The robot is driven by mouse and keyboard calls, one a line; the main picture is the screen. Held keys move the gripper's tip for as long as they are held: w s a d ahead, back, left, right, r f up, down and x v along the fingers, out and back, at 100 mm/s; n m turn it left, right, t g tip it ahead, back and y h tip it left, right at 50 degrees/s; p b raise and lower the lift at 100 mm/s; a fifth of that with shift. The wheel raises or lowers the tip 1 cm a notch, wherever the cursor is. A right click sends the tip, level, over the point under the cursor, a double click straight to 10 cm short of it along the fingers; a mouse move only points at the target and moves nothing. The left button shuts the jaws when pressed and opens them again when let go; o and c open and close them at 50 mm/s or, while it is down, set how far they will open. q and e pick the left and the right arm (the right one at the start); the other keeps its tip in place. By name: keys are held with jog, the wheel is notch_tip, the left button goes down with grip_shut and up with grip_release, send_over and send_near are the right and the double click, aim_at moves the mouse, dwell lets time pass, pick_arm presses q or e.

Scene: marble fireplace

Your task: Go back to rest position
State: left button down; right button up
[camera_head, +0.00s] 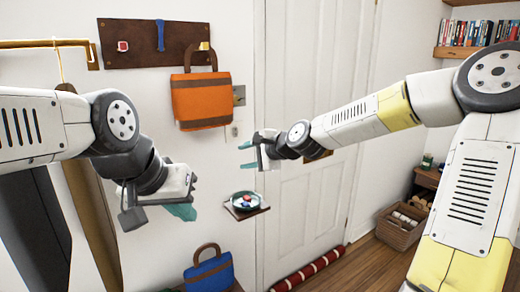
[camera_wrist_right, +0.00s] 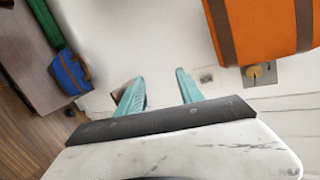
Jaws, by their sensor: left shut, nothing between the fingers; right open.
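My left gripper (camera_head: 186,210) is in the head view at the left, its teal fingers pointing down to the right, shut and empty in front of the white wall. My right gripper (camera_head: 245,156) is reached out across the white door toward the wall, below the orange bag. Its teal fingers are apart and empty; they also show in the right wrist view (camera_wrist_right: 157,92), with bare wall between them. Both arms are raised, away from any surface.
An orange bag (camera_head: 202,102) hangs from a dark wooden rack (camera_head: 150,50). A small shelf with a dish (camera_head: 246,204) is below my right gripper. A blue bag (camera_head: 208,274) stands lower. A wicker basket (camera_head: 395,233) is on the floor at right.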

jog(key=s+d+f+n+g+h, duration=0.1)
jog(key=s+d+f+n+h, duration=0.15)
jog(key=s, duration=0.25)
jog(key=s+d+f+n+g+h, duration=0.2)
jog(key=s+d+n, duration=0.1)
jog(key=s+n, duration=0.15)
jog(key=s+d+r+n+h, duration=0.1)
jog(key=s+d+r+n, duration=0.1)
jog(key=s+d, duration=0.4)
jog(key=s+d+r+n+h, duration=0.1)
jog(key=s+d+r+n, duration=0.2)
jog(key=s, duration=1.2)
jog(key=d, duration=0.3)
jog(key=shift+d+r+n, duration=0.3)
jog(key=shift+d+r, duration=0.05)
jog(key=shift+d, duration=0.05)
